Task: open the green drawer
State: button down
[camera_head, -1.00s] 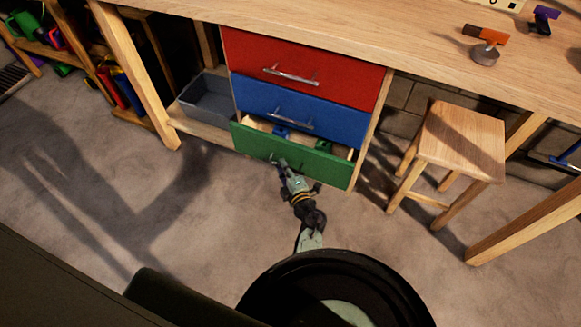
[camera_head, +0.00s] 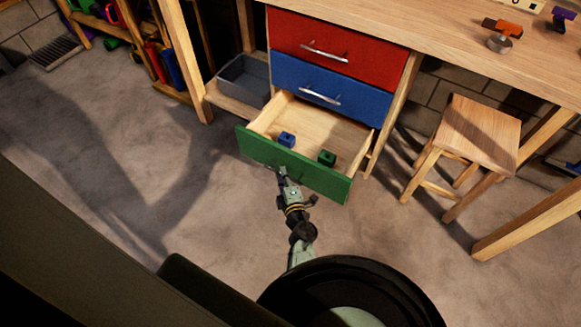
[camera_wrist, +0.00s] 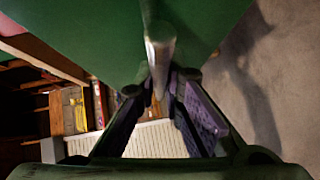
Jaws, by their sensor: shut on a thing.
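The green drawer (camera_head: 293,170) is the lowest of the stack under the workbench and stands well pulled out. Inside it lie a blue block (camera_head: 287,139) and a green block (camera_head: 327,158). My gripper (camera_head: 283,173) is at the front of the green drawer. In the wrist view my gripper (camera_wrist: 159,88) is shut on the drawer's metal bar handle (camera_wrist: 160,55), with the green front (camera_wrist: 95,38) filling the top. In the head view the handle is mostly hidden by my gripper.
The blue drawer (camera_head: 325,88) and red drawer (camera_head: 340,45) above are closed. A grey bin (camera_head: 243,82) sits on the low shelf to the left. A wooden stool (camera_head: 478,130) stands to the right. The floor left of the drawer is clear.

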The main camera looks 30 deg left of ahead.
jog(key=shift+s, duration=1.2)
jog(key=c, duration=1.7)
grip_release()
jog(key=shift+s, duration=0.15)
